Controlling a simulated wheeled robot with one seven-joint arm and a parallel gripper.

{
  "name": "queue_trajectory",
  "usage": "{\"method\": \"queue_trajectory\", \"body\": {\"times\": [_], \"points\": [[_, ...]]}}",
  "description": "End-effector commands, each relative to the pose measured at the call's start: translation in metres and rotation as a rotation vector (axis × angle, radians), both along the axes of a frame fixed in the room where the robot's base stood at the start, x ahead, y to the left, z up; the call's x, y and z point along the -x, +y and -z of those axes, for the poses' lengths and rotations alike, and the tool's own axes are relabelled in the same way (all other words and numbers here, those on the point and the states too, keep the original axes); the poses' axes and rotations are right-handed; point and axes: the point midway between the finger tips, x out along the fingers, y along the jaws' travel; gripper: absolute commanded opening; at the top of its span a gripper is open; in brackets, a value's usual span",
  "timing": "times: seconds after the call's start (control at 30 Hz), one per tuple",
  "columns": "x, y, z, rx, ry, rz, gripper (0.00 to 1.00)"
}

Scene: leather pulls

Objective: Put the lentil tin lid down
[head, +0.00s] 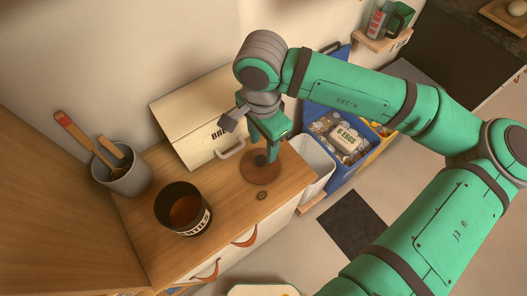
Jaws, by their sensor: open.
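The lentil tin lid (262,177), a round brown wooden disc with a small dark knob, appears to lie flat on the wooden counter, close to its right end. My gripper (266,152) is open and points down right over the lid, with its fingers at the knob. The fingers partly hide the lid's middle, and I cannot tell whether they touch it. The lentil tin (176,213), dark with a white lettered label, stands uncovered on the counter left of the lid, apart from it. Reddish-brown contents show inside.
The counter (237,206) is clear between tin and lid. A cream bread box (190,112) stands behind; a grey utensil pot (121,180) stands at left. A white bin (314,166) and a blue crate (352,168) with an egg carton are beyond the counter's right end.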

Motion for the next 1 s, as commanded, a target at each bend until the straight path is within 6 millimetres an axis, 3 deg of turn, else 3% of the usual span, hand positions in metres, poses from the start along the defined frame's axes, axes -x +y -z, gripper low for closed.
{"method": "queue_trajectory", "body": {"times": [0.1, 0.3, 1.0], "points": [[-0.001, 0.000, -0.015, 0.001, -0.001, 0.000, 0.44], [0.000, 0.001, -0.026, 0.000, 0.000, -0.001, 0.44], [0.000, 0.000, -0.026, 0.000, 0.000, 0.000, 0.44]]}}
